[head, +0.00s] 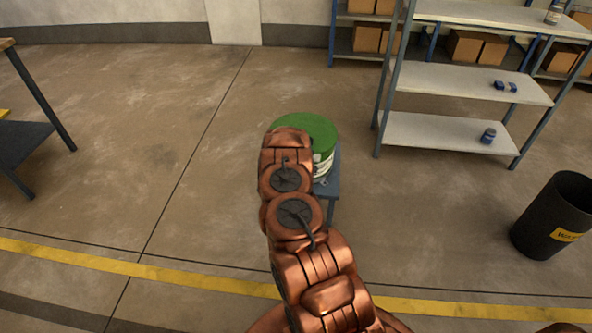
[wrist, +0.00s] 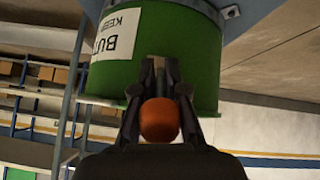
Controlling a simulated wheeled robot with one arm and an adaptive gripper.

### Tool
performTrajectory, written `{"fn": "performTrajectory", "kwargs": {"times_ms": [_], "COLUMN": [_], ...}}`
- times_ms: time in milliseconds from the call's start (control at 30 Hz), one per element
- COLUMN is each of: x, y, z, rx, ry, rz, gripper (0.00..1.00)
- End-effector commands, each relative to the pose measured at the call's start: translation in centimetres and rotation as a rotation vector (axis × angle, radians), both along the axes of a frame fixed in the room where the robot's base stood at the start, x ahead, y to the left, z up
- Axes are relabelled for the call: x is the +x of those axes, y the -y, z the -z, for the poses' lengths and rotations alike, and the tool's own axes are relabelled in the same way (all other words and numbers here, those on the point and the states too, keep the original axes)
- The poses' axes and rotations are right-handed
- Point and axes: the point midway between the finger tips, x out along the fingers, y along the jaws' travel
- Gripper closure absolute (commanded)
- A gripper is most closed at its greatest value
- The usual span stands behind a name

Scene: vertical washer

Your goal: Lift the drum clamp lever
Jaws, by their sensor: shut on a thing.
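A green drum (head: 308,130) with a white label stands on a small blue-grey stand (head: 333,181). My copper arm covers its left front in the head view, and my gripper is hidden there. The wrist view shows the drum (wrist: 196,62) upside down, with the stand above it. My gripper (wrist: 160,88) is at the drum's lid-end edge. Its dark fingers are shut on a rounded orange-red piece (wrist: 159,120), seemingly the end of the clamp lever. The rest of the lever is hidden, and its angle cannot be told.
A metal shelf unit (head: 462,75) stands at the right, with a few small blue items. A black bin (head: 560,215) is at the lower right. A table (head: 28,130) is at the left edge. The floor around the stand is clear.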

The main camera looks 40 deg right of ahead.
Motion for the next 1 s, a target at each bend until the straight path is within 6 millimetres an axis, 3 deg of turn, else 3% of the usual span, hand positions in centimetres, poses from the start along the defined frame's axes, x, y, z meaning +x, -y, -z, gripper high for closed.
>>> {"fn": "performTrajectory", "kwargs": {"times_ms": [267,300,533,1000], "x": [-0.07,-0.07,-0.03,-0.2], "y": [0.08,0.08,0.06,-0.23], "z": [0.03,0.03,0.0,-0.47], "rx": [0.001,0.001,0.0,0.0], "ry": [0.0,0.0,0.0,0.001], "rz": [0.002,0.002,0.001,0.002], "gripper": [1.0,0.87,0.63,0.63]}}
